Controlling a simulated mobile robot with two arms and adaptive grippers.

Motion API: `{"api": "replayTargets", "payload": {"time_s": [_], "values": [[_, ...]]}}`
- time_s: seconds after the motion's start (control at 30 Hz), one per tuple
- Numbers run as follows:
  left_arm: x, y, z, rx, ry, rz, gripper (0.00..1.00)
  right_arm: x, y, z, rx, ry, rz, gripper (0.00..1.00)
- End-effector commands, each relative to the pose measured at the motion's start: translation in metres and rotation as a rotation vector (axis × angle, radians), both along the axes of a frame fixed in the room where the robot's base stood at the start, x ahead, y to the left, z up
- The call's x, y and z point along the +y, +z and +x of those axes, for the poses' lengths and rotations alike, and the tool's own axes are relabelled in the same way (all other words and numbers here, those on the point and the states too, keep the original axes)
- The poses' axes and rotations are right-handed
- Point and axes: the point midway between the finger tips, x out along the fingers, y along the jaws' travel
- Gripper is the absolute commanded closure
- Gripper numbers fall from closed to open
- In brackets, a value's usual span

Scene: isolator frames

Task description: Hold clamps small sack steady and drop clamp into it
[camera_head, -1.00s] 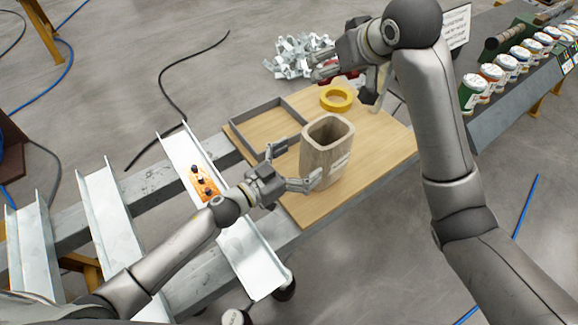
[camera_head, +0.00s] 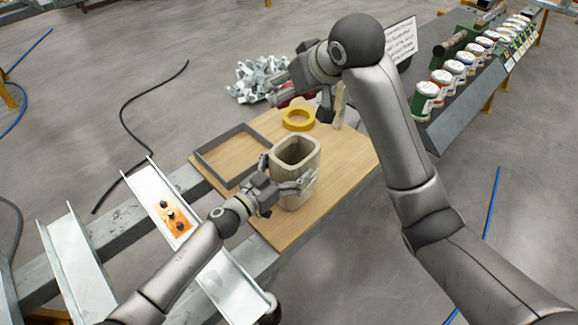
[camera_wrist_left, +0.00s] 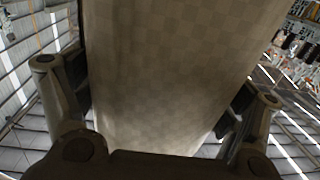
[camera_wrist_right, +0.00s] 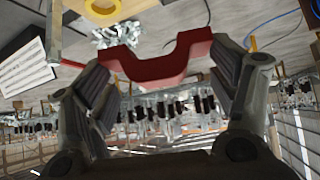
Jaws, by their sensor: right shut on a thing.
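The small sack (camera_head: 297,158) is a beige, open-topped, upright bag on the wooden board. My left gripper (camera_head: 292,180) is at the sack with its fingers spread to either side of it. In the left wrist view the sack (camera_wrist_left: 180,70) fills the space between the fingers; whether both pads press on it is unclear. My right gripper (camera_wrist_right: 160,85) is shut on a red clamp (camera_wrist_right: 158,68), a U-shaped piece, held in the air beyond the sack. In the head view the clamp is mostly hidden behind my right gripper (camera_head: 300,98).
A yellow tape ring (camera_head: 298,124) and an empty grey frame tray (camera_head: 205,168) lie on the board (camera_head: 350,152). A pile of metal pieces (camera_head: 252,82) lies beyond. A row of cans (camera_head: 427,98) stands at the right. The sack's opening is clear above.

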Motion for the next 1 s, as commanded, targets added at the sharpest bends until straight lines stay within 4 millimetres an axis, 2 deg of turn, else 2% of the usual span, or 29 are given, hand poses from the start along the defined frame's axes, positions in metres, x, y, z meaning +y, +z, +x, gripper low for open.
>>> {"api": "replayTargets", "payload": {"time_s": [0.03,0.13,0.17,0.37,1.0], "values": [[0.000,0.000,0.000,0.000,0.000,0.000,0.26,0.000,0.001,0.000,-0.002,0.000,0.001,0.52],[0.000,0.000,0.000,0.000,0.000,0.000,0.39,0.000,0.001,0.000,-0.002,0.000,0.001,0.52],[0.000,0.000,0.000,0.000,0.000,0.000,0.40,0.000,0.001,0.000,-0.002,0.000,0.001,0.52],[0.000,0.000,0.000,0.001,0.000,0.000,0.40,0.000,-0.005,0.000,0.000,0.000,0.000,0.52],[0.000,-0.001,0.000,0.001,0.000,0.000,0.40,0.000,-0.051,0.000,0.000,0.000,0.000,0.52]]}}
